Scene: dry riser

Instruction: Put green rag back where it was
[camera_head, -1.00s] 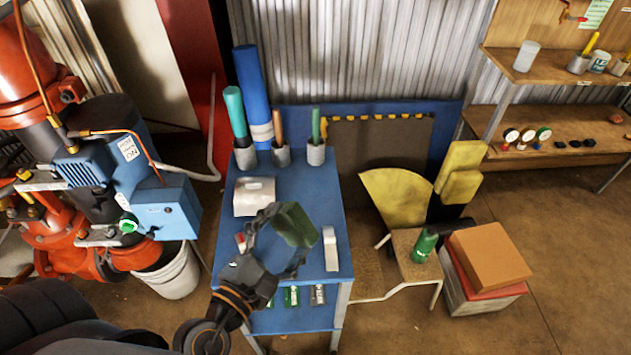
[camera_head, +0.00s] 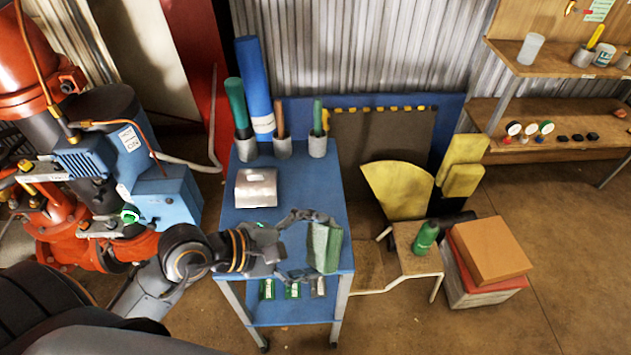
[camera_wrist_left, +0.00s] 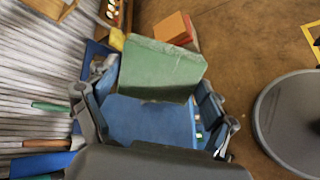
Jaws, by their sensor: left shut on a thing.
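The green rag (camera_head: 326,248) is a folded cloth block held upright at the end of my left gripper (camera_head: 312,245), over the right front part of the blue cart's top (camera_head: 310,187). My left gripper is shut on the rag, with a finger on each side. I cannot tell whether the rag touches the cart top. My right gripper is not in view.
A metal box (camera_head: 256,188) sits on the cart's left side. Several cups with coloured rolled or handled items stand along its back edge. A stool (camera_head: 418,262) with a green bottle (camera_head: 426,237) stands at right, beside stacked boxes (camera_head: 490,250). The cart top's middle is clear.

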